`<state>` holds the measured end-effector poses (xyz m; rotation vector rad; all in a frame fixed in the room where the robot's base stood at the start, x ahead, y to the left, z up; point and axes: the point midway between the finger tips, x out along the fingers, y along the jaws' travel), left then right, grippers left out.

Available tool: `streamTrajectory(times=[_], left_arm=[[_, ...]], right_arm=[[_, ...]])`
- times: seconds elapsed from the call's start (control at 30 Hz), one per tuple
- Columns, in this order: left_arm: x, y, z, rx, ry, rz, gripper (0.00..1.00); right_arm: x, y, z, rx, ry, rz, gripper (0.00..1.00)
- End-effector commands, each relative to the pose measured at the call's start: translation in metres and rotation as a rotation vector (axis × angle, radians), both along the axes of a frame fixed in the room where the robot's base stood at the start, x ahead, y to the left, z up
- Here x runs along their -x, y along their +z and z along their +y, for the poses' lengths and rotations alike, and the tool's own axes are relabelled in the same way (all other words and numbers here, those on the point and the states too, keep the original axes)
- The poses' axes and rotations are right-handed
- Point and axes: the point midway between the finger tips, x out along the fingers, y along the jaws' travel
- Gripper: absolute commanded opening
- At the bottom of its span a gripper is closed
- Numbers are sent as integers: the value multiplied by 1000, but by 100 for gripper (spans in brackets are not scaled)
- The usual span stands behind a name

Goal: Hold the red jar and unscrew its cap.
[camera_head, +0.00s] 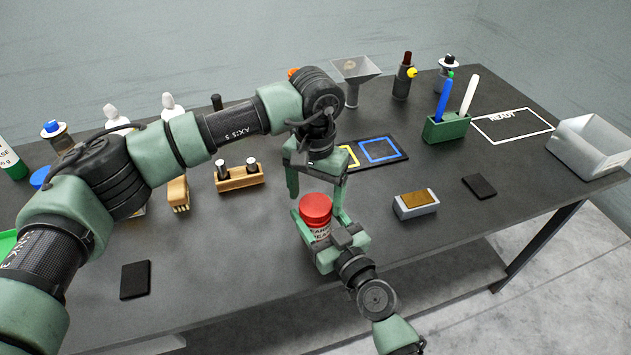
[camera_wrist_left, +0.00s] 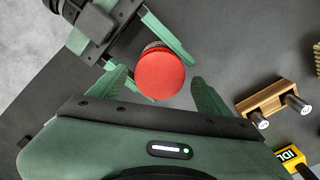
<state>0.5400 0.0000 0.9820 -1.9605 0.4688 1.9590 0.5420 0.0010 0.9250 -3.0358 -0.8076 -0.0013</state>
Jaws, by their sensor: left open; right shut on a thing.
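The red jar (camera_head: 319,232) stands upright near the table's front edge, with a pale lettered label and a wide red cap (camera_head: 316,207) on top. The cap also shows from above in the left wrist view (camera_wrist_left: 160,73), hiding most of the jar. My right gripper (camera_head: 320,222) is shut on the jar's body from the front, below the cap. My left gripper (camera_head: 316,188) is open and points down above the cap. In the left wrist view its fingers (camera_wrist_left: 160,88) are spread apart, with the cap between and slightly beyond them.
Behind are a wooden holder (camera_head: 240,179) with dark-bodied pieces and a mat with a blue square (camera_head: 382,150). To the right are a brown-topped block (camera_head: 416,203), a green pen holder (camera_head: 446,128) and a grey bin (camera_head: 590,148). A dark pad (camera_head: 135,279) lies left.

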Motion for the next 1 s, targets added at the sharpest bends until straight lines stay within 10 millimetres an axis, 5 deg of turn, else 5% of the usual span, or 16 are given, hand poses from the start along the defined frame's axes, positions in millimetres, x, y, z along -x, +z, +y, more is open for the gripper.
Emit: streamTrajectory(times=[0.43,0.7,0.87,1.0], left_arm=[[0,-14,0,0,-2,0,78],[0,-14,0,0,-1,0,12],[0,-13,0,-1,84,0,12],[0,-13,0,0,339,-1,12]], right_arm=[[0,0,0,0,0,-1,0],[0,0,0,0,0,-1,0],[0,0,0,0,-1,-1,0],[0,0,0,0,-1,-1,0]])
